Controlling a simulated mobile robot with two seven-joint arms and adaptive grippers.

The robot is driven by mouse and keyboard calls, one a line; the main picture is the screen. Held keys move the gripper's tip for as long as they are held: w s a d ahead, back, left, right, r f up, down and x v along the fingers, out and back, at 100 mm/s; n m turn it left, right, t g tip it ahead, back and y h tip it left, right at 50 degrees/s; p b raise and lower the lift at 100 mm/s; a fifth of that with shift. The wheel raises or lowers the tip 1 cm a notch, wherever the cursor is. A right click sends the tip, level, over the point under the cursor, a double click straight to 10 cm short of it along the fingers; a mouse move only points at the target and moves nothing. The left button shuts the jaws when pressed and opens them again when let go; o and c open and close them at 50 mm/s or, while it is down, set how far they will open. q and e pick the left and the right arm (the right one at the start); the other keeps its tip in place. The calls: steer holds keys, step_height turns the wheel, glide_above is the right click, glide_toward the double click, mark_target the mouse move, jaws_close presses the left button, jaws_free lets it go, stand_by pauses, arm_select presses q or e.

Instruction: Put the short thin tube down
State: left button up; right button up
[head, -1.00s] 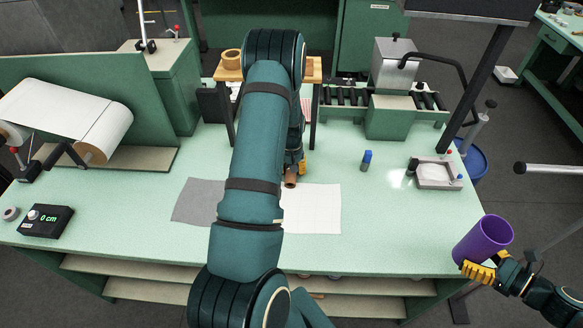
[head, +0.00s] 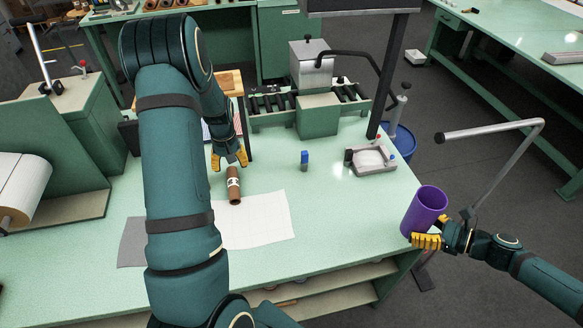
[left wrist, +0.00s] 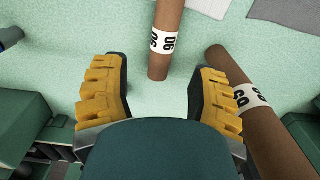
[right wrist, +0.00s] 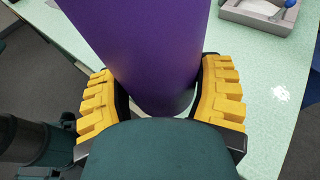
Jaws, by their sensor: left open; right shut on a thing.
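A short, thin brown tube (head: 234,190) with a white label lies on the green table, its near end by the white sheet. My left gripper (head: 230,160) is open just beyond its far end. In the left wrist view this tube (left wrist: 168,22) lies ahead, its end between the open fingertips (left wrist: 155,85), neither finger closed on it. A second labelled brown tube (left wrist: 275,130) lies beside the right finger there; my arm seems to hide it in the head view. My right gripper (head: 428,236) is shut on a purple cylinder (head: 425,210), held by the table's right front edge.
A white gridded sheet (head: 262,222) lies in front of the tube. A small blue-topped bottle (head: 304,160) and a grey tray (head: 374,158) stand to the right. A roller machine (head: 318,112) is behind. The table between bottle and front edge is clear.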

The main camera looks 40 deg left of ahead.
mark_target(232, 181)
arm_select(q)
steer(key=shift+r, duration=0.55)
steer(key=shift+o, duration=1.2)
steer(key=shift+r, duration=0.25)
steer(key=f+m, duration=0.2)
steer(key=m, duration=1)
steer(key=f+m, duration=0.2)
steer(key=m, duration=1)
steer(key=s+a+f+m, duration=0.1)
steer(key=f+m, duration=0.1)
steer(key=m, duration=1)
steer(key=shift+f, duration=0.2)
steer(key=shift+w+d+f, duration=0.15)
steer(key=shift+f, duration=1.2)
steer(key=shift+w+d+f, duration=0.1)
steer(key=shift+w+f, duration=0.05)
steer(key=shift+f, duration=1.15)
